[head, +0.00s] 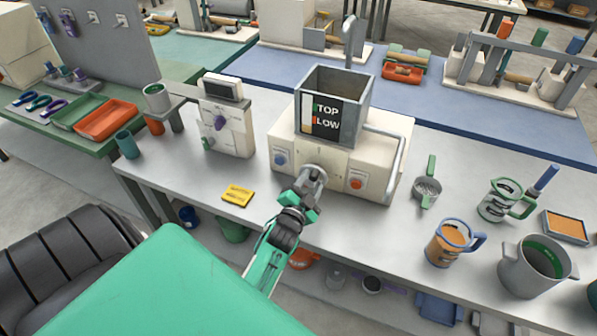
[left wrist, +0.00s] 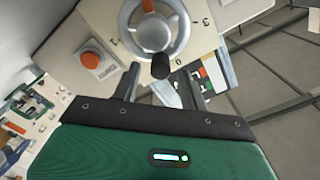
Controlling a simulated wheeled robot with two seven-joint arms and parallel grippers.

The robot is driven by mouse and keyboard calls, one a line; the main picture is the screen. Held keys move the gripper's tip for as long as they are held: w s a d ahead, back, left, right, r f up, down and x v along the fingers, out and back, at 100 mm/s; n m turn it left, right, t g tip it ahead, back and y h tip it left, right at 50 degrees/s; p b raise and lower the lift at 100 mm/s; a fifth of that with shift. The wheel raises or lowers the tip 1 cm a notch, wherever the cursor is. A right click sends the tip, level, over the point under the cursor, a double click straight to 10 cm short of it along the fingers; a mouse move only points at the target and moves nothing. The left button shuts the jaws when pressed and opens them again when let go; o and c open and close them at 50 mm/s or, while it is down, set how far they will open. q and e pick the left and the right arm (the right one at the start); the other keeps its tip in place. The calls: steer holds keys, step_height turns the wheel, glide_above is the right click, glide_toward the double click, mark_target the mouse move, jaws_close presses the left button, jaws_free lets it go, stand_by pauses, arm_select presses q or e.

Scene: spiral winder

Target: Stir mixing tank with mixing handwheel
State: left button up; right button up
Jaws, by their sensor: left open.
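The mixing tank (head: 361,92) is a grey open-topped box with a "TOP LOW" label on its front, standing on a cream machine body (head: 400,130). The mixing handwheel (head: 314,172) is on the body's front, partly hidden by my left gripper (head: 305,193). In the left wrist view the handwheel (left wrist: 152,34) is a silver spoked ring with a round hub and a red mark at the top. Its dark handle knob (left wrist: 160,66) sticks out at the lower rim. My left gripper (left wrist: 161,78) is open, its fingers either side of the knob's line. Contact cannot be told.
A bent pipe (head: 397,160) is at the body's right.

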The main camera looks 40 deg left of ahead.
arm_select(q)
steer(key=b+v, duration=0.2)
steer(key=v, duration=0.9)
steer(key=shift+s+d+b, duration=0.2)
steer(key=shift+s+b, duration=0.1)
